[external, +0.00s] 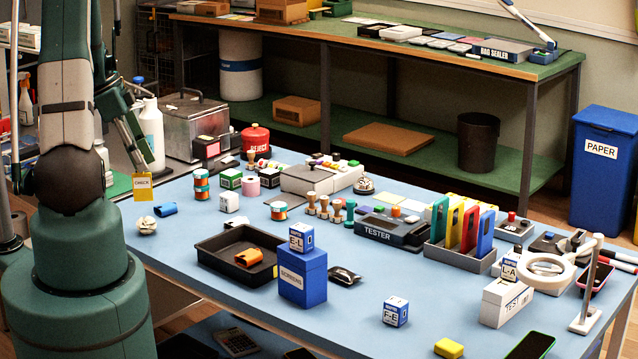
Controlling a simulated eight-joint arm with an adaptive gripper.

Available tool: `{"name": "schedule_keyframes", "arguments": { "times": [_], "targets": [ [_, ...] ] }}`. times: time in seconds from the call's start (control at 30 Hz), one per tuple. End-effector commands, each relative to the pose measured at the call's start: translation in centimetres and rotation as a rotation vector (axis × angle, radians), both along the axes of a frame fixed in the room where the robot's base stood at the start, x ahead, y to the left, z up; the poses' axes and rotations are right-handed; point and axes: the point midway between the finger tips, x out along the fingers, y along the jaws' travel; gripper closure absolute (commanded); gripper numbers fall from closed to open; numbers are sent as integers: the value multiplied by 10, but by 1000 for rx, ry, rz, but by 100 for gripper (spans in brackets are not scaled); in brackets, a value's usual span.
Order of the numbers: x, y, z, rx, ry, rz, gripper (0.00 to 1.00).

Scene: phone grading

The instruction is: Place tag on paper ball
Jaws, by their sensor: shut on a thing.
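A yellow tag (143,188) with a white label reading CHECK hangs upright in the air at the left of the external view. My gripper (146,165) is shut on the tag's top edge; its fingertips are small and partly dark here. The crumpled whitish paper ball (147,226) lies on the blue table near its left edge. The tag is above the ball in the picture, with a visible gap between them. How far apart they are in depth, I cannot tell.
A blue item (166,209) lies just right of the ball. A black tray (222,275) with an orange item sits nearer the front. The table's left edge is close to the ball.

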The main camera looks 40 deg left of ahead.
Motion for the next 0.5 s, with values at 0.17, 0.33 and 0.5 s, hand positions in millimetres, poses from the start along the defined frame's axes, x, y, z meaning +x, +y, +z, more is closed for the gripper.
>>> {"name": "schedule_keyframes", "arguments": {
  "times": [0.17,0.33,0.5],
  "targets": [
    [0,0,-5,0,0,0,88],
    [0,0,-19,0,0,0,88],
    [0,0,-34,0,0,0,88]
  ]
}}
